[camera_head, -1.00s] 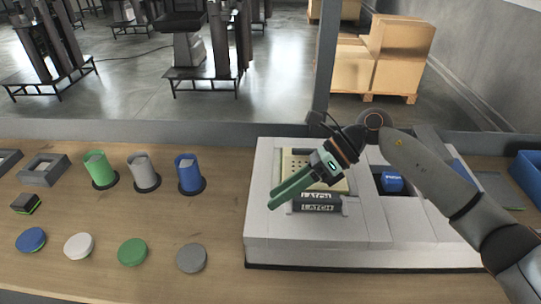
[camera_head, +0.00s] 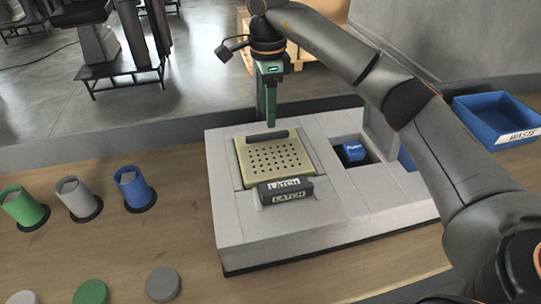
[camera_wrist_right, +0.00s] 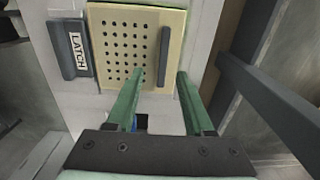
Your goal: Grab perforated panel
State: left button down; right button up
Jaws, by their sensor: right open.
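The perforated panel (camera_head: 272,158) is a cream plate with rows of holes, lying in a recess of the grey fixture. A dark bar handle (camera_head: 267,135) runs along its far edge. A dark latch (camera_head: 285,188) marked LATCH sits at its near edge. My right gripper (camera_head: 271,122) has green fingers pointing down, above the handle side of the panel. In the right wrist view the gripper (camera_wrist_right: 165,82) is open and empty, one finger overlapping the panel (camera_wrist_right: 123,50) and the other past its edge; the handle (camera_wrist_right: 164,56) shows between the fingertips. My left gripper is not in view.
The grey fixture (camera_head: 232,228) also has a pocket with a blue block (camera_head: 352,151). A blue bin (camera_head: 497,117) marked WASTE stands at the right. Green, grey and blue cups (camera_head: 133,188) and round lids (camera_head: 163,284) are on the left. Bare wooden table lies between.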

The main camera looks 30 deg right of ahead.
aim_at(267, 134)
jog(key=shift+w+f+p, duration=0.15)
jog(key=shift+f+p, duration=0.1)
jog(key=shift+f, duration=1.25)
jog(key=shift+w+f+p, duration=0.1)
jog(key=shift+f+p, duration=0.1)
jog(key=shift+f, duration=1.3)
jog(key=shift+c, duration=0.3)
grip_shut()
